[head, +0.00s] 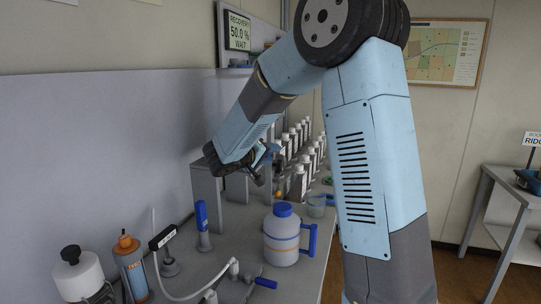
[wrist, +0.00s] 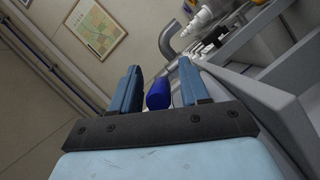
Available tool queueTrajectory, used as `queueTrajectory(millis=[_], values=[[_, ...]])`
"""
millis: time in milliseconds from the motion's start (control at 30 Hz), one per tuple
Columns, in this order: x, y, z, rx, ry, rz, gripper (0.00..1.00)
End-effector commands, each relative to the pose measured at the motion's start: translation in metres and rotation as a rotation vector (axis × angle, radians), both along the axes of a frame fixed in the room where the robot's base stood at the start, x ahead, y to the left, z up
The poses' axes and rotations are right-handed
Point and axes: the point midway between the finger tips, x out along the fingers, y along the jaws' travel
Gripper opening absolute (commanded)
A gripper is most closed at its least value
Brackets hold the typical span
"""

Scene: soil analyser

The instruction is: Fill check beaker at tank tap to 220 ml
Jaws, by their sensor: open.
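My gripper (wrist: 158,78) is open, its two blue fingers on either side of a dark blue cylinder (wrist: 158,96). I cannot tell whether they touch it or whether it is a tap handle. A grey bent pipe (wrist: 168,42) stands just beyond the fingers. In the head view my gripper (head: 262,162) is over the bench beside the grey housing at the wall, partly hidden by my arm. A clear bluish vessel (head: 316,205), probably the beaker, stands on the bench to the right and below it. Its fill level is too small to read.
A white jug with blue cap and handle (head: 282,240) stands in front. Several white bottles (head: 300,180) line the bench behind. A blue-handled tool (head: 202,222), an orange-capped bottle (head: 131,268) and a black-capped bottle (head: 78,277) stand left. A wall display (head: 238,31) reads "RECOVERY 50.0 % WAIT".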

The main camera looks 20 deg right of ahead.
Motion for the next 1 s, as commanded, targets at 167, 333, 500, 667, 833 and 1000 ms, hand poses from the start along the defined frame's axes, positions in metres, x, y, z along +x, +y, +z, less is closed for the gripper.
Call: queueTrajectory(millis=[167,333,500,667,833,1000], values=[[0.0002,-0.0001,-0.0001,0.0,0.0,0.0,0.45],[0.0001,0.0001,-0.0001,0.0,0.0,0.0,0.34],[0.0001,0.0003,-0.0002,0.0,0.0,0.0,0.18],[0.0,0.0006,-0.0004,0.0,0.001,0.001,0.02],[0.0001,0.0008,-0.0006,0.0,0.001,0.001,0.0],[0.0,0.0011,-0.0008,0.001,0.002,0.001,0.0]])
